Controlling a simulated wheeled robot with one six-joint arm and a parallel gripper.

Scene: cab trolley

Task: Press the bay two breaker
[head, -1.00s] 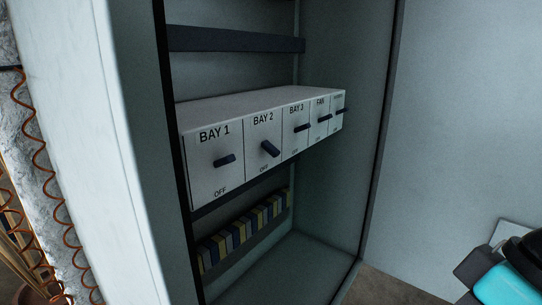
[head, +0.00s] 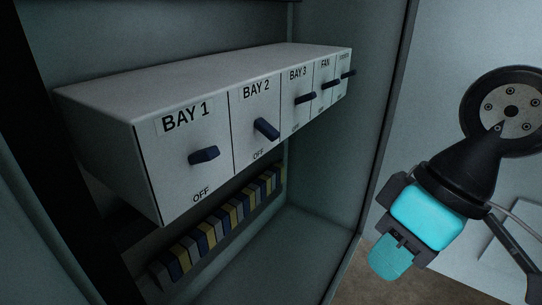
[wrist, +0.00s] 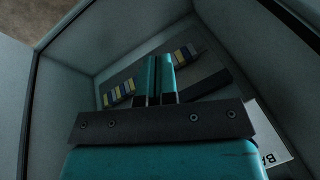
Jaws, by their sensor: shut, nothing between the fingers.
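The bay two breaker (head: 266,129) is a dark blue lever on the white panel, under the label BAY 2 and above the word OFF. It is tilted, sloping down to the right, unlike the flatter levers beside it. My gripper (head: 388,266) is at the lower right in the head view, outside the cabinet opening and well apart from the breaker. Its teal fingers (wrist: 155,78) are together and empty in the wrist view, pointing toward the cabinet's inside. The wrist view shows only a corner of the white breaker panel (wrist: 268,135); the bay two lever is not visible there.
The bay one lever (head: 204,155) is on the left; the bay three lever (head: 305,98) and fan lever (head: 330,84) are close on the right. Below runs a row of yellow, blue and grey terminal blocks (head: 217,228). The cabinet's right edge (head: 388,150) lies between my gripper and the panel.

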